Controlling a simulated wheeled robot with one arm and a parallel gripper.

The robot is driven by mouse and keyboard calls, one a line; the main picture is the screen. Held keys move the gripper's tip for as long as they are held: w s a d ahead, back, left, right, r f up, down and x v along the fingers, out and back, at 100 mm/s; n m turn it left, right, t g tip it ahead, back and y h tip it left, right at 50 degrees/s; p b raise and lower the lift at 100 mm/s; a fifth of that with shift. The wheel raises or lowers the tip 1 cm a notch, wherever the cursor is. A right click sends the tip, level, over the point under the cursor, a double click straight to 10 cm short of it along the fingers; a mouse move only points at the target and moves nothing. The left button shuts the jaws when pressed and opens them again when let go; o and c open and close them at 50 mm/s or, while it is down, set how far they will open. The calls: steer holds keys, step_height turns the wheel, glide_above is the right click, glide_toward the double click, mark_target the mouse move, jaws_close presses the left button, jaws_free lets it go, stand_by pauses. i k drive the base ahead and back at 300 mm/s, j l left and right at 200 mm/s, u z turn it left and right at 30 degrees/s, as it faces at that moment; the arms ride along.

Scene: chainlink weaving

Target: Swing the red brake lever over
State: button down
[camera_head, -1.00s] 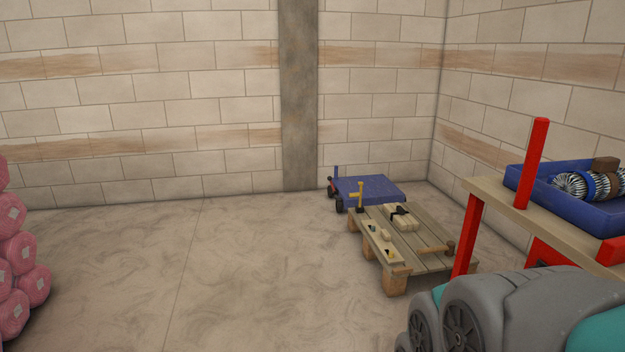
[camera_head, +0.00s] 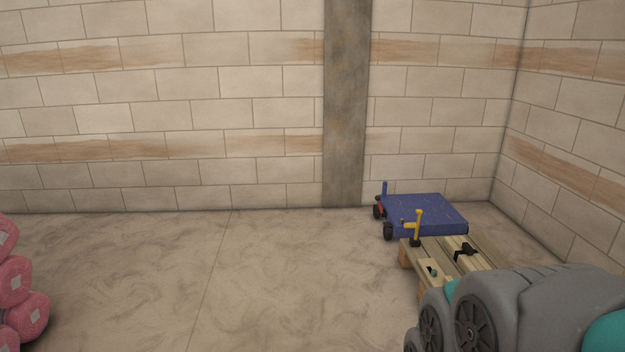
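A low blue cart (camera_head: 425,213) with dark wheels stands by the back wall, right of the pillar. A small red part (camera_head: 379,205) shows at its left end, close to a wheel and below a short blue post. It may be the red brake lever, but it is too small to tell its shape or position. My gripper is not in view.
A wooden pallet (camera_head: 437,248) stands in front of the cart, with a yellow upright tool (camera_head: 418,226) and a black clamp-like item (camera_head: 466,249) on it. Pink rolls (camera_head: 22,312) are stacked at the far left. The floor between is clear.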

mark_target(378, 198)
steer(key=i, duration=2.1)
steer(key=i+z, duration=0.15)
steer(key=i, duration=0.35)
steer(key=i+j+z, duration=0.15)
steer(key=i, duration=0.3)
steer(key=i+j+z, duration=0.15)
steer(key=i, duration=0.35)
steer(key=i+j+z, duration=0.15)
steer(key=i, duration=0.3)
steer(key=j, duration=0.1)
